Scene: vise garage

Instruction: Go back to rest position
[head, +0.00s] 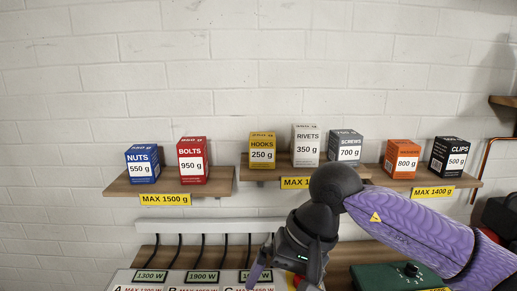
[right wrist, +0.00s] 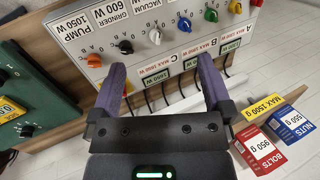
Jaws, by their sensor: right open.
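My right arm comes in from the right in the head view, and its gripper (head: 272,277) points down and left over a white switch panel (head: 150,277). In the right wrist view this gripper (right wrist: 163,52) is open, its two purple fingers wide apart with nothing between them. The panel's labels and coloured knobs show beyond the fingertips; whether a finger touches the panel I cannot tell. My left gripper is in neither view.
Wall shelves carry a blue nuts box (head: 142,164), red bolts box (head: 193,160), yellow hooks box (head: 262,149), white rivets box (head: 306,145) and several others. A green device (head: 385,277) stands right of the panel. Cables hang behind the panel. The wall above the boxes is clear.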

